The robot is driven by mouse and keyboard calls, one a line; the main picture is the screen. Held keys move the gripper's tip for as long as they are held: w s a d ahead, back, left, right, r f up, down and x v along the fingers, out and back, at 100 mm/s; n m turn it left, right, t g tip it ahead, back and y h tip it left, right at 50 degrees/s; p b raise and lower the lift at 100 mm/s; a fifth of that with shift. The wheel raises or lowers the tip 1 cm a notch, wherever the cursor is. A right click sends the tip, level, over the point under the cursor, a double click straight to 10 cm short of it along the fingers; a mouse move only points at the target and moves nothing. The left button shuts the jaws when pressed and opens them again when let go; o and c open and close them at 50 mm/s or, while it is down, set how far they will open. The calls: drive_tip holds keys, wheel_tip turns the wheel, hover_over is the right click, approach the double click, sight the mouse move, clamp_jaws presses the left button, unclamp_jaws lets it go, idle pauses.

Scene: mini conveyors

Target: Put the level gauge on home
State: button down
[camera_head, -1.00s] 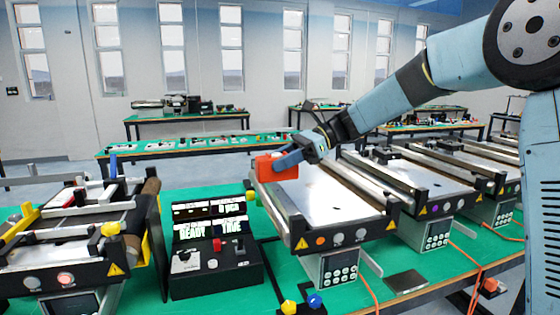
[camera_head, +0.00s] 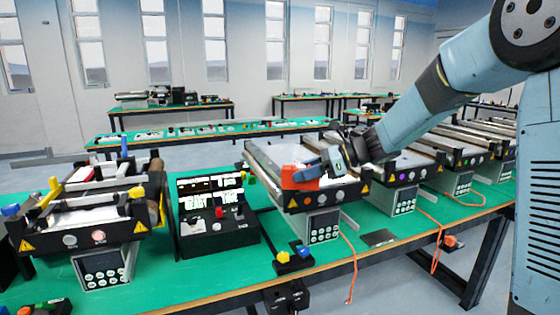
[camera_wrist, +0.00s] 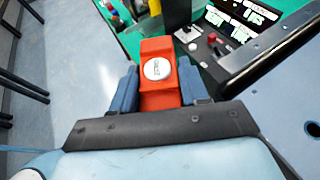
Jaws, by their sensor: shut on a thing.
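An orange-red block with a round white lettered disc, which I take for the level gauge (camera_head: 298,179), is in my gripper (camera_head: 313,172). In the head view it is above the front end of the middle conveyor (camera_head: 268,158); I cannot tell whether it touches it. In the wrist view the level gauge (camera_wrist: 158,98) lies between the two blue fingers of my gripper (camera_wrist: 158,88), which are shut on its sides. The disc faces the camera, and its lettering is too small to read surely. I cannot make out a place marked home.
A black control box (camera_head: 217,236) with lit screens, a red button and a lever stands left of the middle conveyor. Another conveyor (camera_head: 92,213) is at the left, and more stand at the right. Yellow and blue knobs (camera_head: 293,258) are near the front edge. Green tabletop is free between them.

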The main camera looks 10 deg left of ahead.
drive_tip(key=w+d+f+m+t+h, duration=0.3)
drive_tip(key=d+f, duration=0.4)
drive_tip(key=d, duration=0.3)
drive_tip(key=w+d+f+m+t+h, duration=0.3)
drive_tip(key=w+d+f+m+t, duration=0.3)
drive_tip(key=d, duration=0.4)
drive_tip(key=w+d+f+m+t+h, duration=0.3)
drive_tip(key=w+d+f+m+t, duration=0.1)
drive_tip(key=d+f, duration=0.5)
drive_tip(key=shift+w+d+f+m+t+h, duration=0.15)
drive_tip(key=shift+w+d+m+t+h, duration=0.2)
drive_tip(key=shift+w+d+m, duration=0.6)
drive_tip(key=shift+s+a+m, duration=0.25)
drive_tip(key=shift+s, duration=0.1)
